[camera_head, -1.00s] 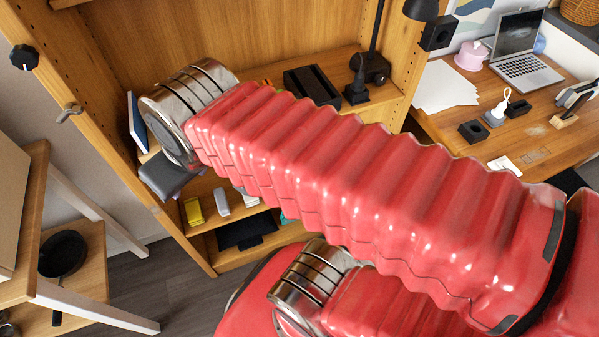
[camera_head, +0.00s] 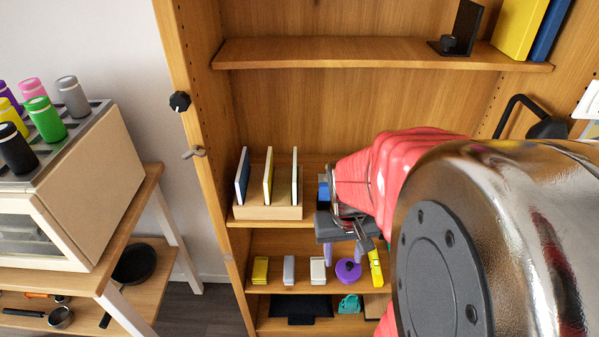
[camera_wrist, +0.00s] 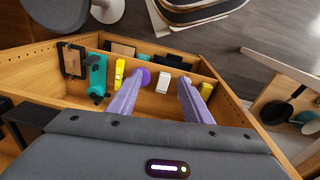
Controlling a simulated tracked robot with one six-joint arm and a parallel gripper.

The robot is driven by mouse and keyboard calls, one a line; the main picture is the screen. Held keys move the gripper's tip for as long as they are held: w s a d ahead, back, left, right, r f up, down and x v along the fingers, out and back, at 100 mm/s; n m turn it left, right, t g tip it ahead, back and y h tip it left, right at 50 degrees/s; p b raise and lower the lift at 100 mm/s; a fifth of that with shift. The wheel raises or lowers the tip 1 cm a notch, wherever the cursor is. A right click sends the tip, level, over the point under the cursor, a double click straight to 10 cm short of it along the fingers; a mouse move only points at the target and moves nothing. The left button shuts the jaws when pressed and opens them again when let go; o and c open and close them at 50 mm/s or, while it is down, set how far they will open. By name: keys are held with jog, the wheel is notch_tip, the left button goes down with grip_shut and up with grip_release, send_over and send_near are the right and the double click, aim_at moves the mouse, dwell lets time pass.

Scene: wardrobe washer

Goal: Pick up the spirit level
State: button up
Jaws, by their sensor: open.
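The likely spirit level (camera_head: 375,268) is a slim yellow bar, standing slightly tilted at the right of the visible row on the low shelf. In the wrist view it shows as a yellow bar (camera_wrist: 119,74) left of the fingers, between a teal object and a purple round object. My gripper (camera_wrist: 160,77) is open and empty, its two lilac fingers pointing at the shelf. A white box shows between the fingertips. In the head view my gripper (camera_head: 358,248) hangs in front of the shelf, above and left of the bar. My arm hides the shelf's right part.
The low shelf also holds a yellow block (camera_head: 260,270), a grey box (camera_head: 289,270), a white box (camera_head: 317,270), a purple round object (camera_head: 348,271) and a teal object (camera_wrist: 97,75). A book holder (camera_head: 268,212) stands above. A side table (camera_head: 150,200) is left.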

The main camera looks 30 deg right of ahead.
jog(key=s+d+f+m+g, duration=0.1)
jog(key=s+d+f, duration=0.3)
jog(key=d+f, duration=0.5)
jog(key=s+d+f+m, duration=0.1)
jog(key=s+d+f, duration=0.35)
jog(key=f, duration=0.85)
jog(key=t+h, duration=0.6)
jog(key=t, duration=0.7)
send_near(377, 266)
jog(key=v, duration=0.2)
jog(key=shift+r+n, duration=0.2)
jog(key=shift+n, duration=0.2)
jog(key=shift+x, duration=4.25)
